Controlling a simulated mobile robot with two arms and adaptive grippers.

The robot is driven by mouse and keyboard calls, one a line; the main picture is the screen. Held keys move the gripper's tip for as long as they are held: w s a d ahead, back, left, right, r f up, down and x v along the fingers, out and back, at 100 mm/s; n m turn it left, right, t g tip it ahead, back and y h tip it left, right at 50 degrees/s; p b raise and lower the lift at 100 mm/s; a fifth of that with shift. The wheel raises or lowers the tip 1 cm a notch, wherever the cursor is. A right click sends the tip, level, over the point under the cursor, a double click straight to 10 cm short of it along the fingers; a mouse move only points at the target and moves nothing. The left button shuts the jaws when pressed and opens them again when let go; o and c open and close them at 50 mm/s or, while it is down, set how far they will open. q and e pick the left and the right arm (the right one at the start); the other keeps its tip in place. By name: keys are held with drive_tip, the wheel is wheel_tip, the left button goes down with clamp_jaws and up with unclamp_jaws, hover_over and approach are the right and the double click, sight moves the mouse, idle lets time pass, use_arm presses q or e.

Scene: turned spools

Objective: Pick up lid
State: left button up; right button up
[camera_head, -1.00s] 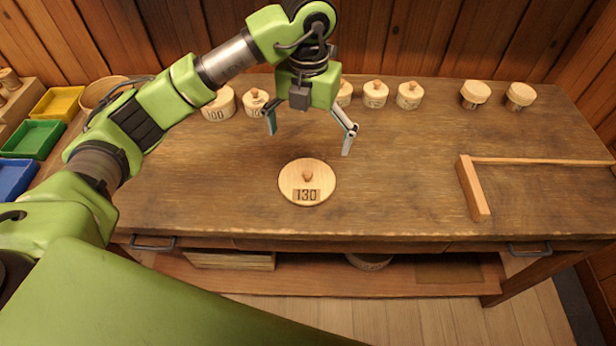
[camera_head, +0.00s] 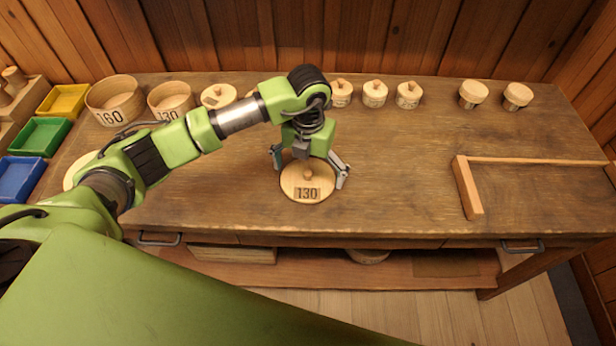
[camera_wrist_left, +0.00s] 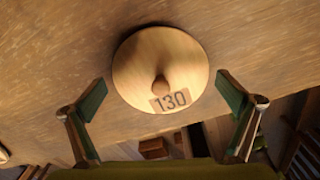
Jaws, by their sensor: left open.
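The lid (camera_head: 302,191) is a round pale wooden disc with a small knob and the number 130. It lies flat on the workbench, near the front edge. My left gripper (camera_head: 310,174) is open above the lid, with one finger at each side of it. In the left wrist view the lid (camera_wrist_left: 158,58) lies ahead of the open, empty fingers (camera_wrist_left: 166,110), its knob between their lines. I cannot tell how high the fingertips are above the bench. My right gripper does not show.
Open round boxes marked 160 (camera_head: 115,104) and 130 (camera_head: 170,103) stand at the back left. Several small lidded boxes line the back. Yellow, green and blue trays (camera_head: 38,137) are at the left.

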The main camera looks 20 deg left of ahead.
sight(307, 174)
use_arm(q)
drive_tip(key=shift+s, duration=0.15)
drive_tip(key=c, duration=1.8)
drive_tip(key=shift+s, duration=0.2)
clamp_jaws()
drive_tip(key=shift+f, duration=0.15)
drive_tip(key=shift+w+r+b, duration=0.15)
drive_tip(key=shift+r+b, duration=0.3)
drive_tip(key=shift+b, duration=0.1)
drive_tip(key=r, duration=0.1)
drive_tip(key=r+b, duration=0.1)
drive_tip(key=r, duration=0.1)
drive_tip(key=shift+s, duration=0.2)
drive_tip(key=s+r, duration=0.1)
drive_tip(key=r, duration=0.1)
drive_tip(key=s+r+b, duration=0.1)
drive_tip(key=s+r, duration=0.1)
drive_tip(key=shift+s, duration=0.15)
drive_tip(key=s+r+b, duration=0.1)
drive_tip(key=s+r, duration=0.4)
drive_tip(key=s, duration=0.5)
drive_tip(key=shift+d+r, duration=0.2)
